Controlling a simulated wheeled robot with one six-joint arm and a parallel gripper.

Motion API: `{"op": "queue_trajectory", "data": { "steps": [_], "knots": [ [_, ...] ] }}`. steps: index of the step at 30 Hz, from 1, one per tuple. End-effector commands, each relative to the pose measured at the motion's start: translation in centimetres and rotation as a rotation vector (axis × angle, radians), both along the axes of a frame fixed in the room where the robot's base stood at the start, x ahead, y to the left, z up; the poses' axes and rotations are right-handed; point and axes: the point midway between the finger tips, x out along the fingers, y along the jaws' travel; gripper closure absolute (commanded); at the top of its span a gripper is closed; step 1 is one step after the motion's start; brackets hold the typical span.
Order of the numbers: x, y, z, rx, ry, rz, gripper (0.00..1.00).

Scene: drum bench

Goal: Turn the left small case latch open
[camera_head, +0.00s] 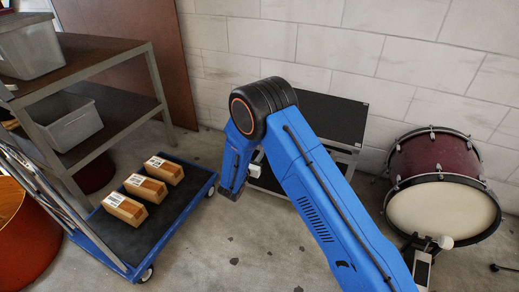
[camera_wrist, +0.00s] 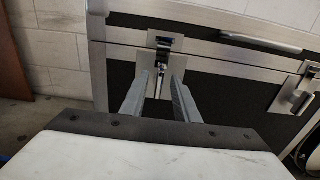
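The case is black with silver edging. In the head view its dark top (camera_head: 335,115) shows behind my arm, which hides much of its front. In the wrist view the left latch (camera_wrist: 163,46) is a small metal fitting at the lid seam, with a narrow shiny lever hanging down. My gripper (camera_wrist: 160,77) is open, one finger on each side of this lever, with gaps visible; I cannot tell whether either finger touches it. In the head view the gripper's fingers are hidden or too small to make out.
A second latch (camera_wrist: 299,90) and a handle (camera_wrist: 262,38) are on the case to the right. A blue cart (camera_head: 192,222) with three cardboard boxes and a metal shelf (camera_head: 112,57) stand left. A bass drum (camera_head: 442,205) stands right. The front floor is partly clear.

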Motion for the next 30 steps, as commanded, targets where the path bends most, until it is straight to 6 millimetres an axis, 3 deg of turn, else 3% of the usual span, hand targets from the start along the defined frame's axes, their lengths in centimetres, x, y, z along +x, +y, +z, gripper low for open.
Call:
{"op": "queue_trajectory", "data": {
  "steps": [6, 15, 19, 30],
  "knots": [
    [1.4, -0.5, 0.0, 0.000, -0.001, 0.001, 0.72],
    [1.5, -0.5, 0.0, -0.001, 0.000, 0.001, 0.72],
    [1.5, -0.5, 0.0, -0.001, 0.000, 0.001, 1.00],
    [1.4, -0.6, 0.0, 0.036, -0.013, 0.000, 1.00]
  ]
}}
